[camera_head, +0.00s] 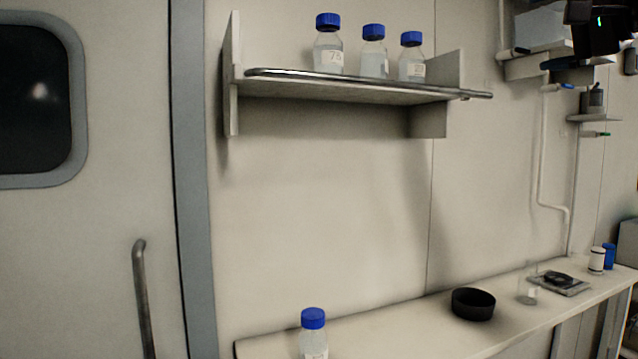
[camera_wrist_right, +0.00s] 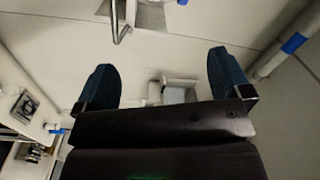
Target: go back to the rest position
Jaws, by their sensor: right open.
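My right gripper (camera_wrist_right: 163,80) shows in the right wrist view with its two dark blue fingers wide apart. Nothing is between the fingers; the pale wall and fittings show behind them. A dark part, which looks like my right arm, enters the head view at the top right corner. My left gripper is in neither view.
A wall shelf (camera_head: 340,90) holds three blue-capped bottles (camera_head: 328,56). Below, a bench (camera_head: 400,330) bears another blue-capped bottle (camera_head: 313,345), a black bowl (camera_head: 473,304), a clear glass vessel (camera_head: 527,290) and a small scale (camera_head: 558,282). A door handle (camera_head: 142,300) stands at left.

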